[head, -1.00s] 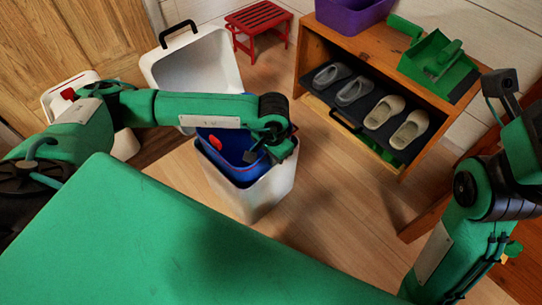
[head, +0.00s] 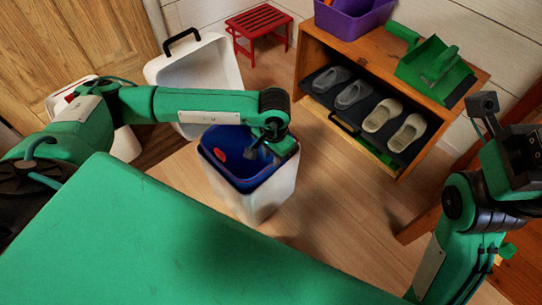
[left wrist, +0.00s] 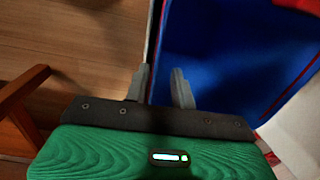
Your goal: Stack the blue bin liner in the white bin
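The blue bin liner (head: 240,172), with a red rim and a red tab, sits inside the white bin (head: 262,198) on the floor, its rim near the bin's rim. My left gripper (head: 262,152) is at the right rear part of the rim, pointing down. In the left wrist view my left gripper (left wrist: 160,78) has its fingers apart on either side of the rim wall, with blue liner (left wrist: 225,45) showing beside the right finger. My right wrist (head: 520,160) is at the right edge; its fingers do not show clearly.
Another white bin with a black handle (head: 195,75) stands behind. A wooden shelf (head: 400,50) holds shoes (head: 382,113), a green dustpan (head: 435,65) and a purple tub (head: 352,18). A red stool (head: 258,22) is at the back. Floor right of the bin is clear.

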